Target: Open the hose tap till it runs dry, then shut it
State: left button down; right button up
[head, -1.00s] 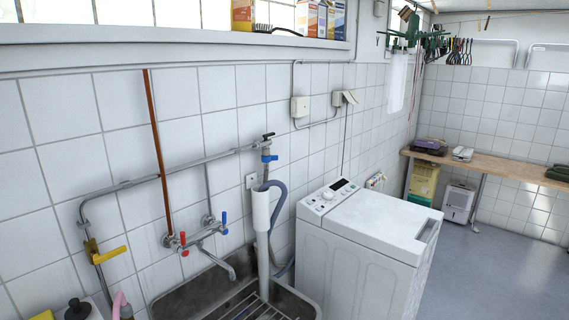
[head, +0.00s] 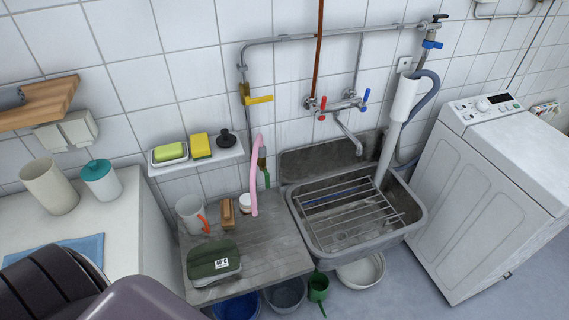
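A yellow lever tap (head: 258,99) sits on the thin wall pipe left of the sink. Its lever points right, across the vertical pipe. A pink hose (head: 253,180) hangs below it, down to the draining board; I cannot clearly see how it joins the pipe. No running water is visible. A mixer tap (head: 341,104) with red and blue handles is over the grey sink (head: 418,222). Another tap (head: 433,40), with a black handle and blue body, is on the pipe at the upper right. Neither gripper is in view.
The draining board (head: 260,268) holds a green-lidded box (head: 214,262), a mug (head: 190,213) and a brush (head: 228,212). A shelf (head: 196,161) with sponges is above. Basins (head: 286,293) stand below. The washing machine (head: 480,190) is right, a white counter (head: 135,225) left.

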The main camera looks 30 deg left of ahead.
aim_at(267, 175)
jog(key=i+l+u, duration=0.1)
jog(key=l+u, duration=0.2)
jog(key=l, duration=0.3)
jog(key=i+l+u, duration=0.1)
jog(key=l+u, duration=0.15)
jog(key=l, duration=0.35)
